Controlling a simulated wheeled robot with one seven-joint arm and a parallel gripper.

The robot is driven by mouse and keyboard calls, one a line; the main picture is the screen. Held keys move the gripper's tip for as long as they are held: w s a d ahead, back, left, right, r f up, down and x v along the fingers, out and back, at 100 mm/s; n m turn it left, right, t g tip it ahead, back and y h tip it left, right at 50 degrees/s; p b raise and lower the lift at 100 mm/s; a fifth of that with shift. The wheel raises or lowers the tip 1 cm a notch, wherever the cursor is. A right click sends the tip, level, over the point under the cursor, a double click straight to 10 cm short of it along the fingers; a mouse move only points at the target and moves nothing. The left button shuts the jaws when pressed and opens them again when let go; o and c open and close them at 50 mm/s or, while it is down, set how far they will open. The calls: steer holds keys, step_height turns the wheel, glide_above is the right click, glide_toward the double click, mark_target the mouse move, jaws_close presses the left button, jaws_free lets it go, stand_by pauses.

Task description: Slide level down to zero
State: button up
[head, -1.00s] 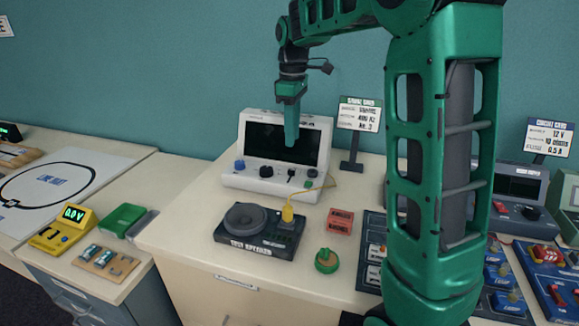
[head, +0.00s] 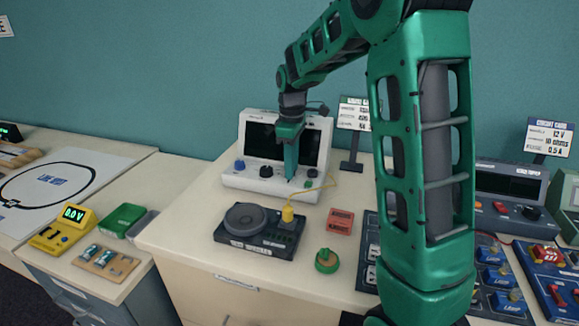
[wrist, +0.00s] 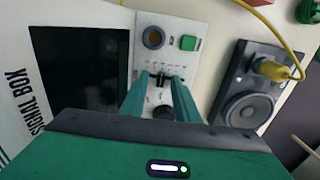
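The signal box (head: 230,178) is a white console with a dark screen, knobs and a level slider on its lower panel. The wrist view shows its white panel (wrist: 185,38) and the small black slider handle (wrist: 160,78). My gripper (head: 289,178) points down at this panel. In the wrist view its two green fingers (wrist: 162,82) stand apart, one on each side of the slider handle, with a gap between them. I cannot tell whether they touch the handle. In the head view the fingers hide the slider.
A black test speaker (head: 245,218) with a yellow plug and cable lies in front of the box. A red block (head: 339,221) and a green round piece (head: 327,261) sit to its right. A sign stand (head: 351,168) is right of the box.

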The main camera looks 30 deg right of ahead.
jaws_close()
steer(key=shift+r, duration=0.1)
stand_by(1.3)
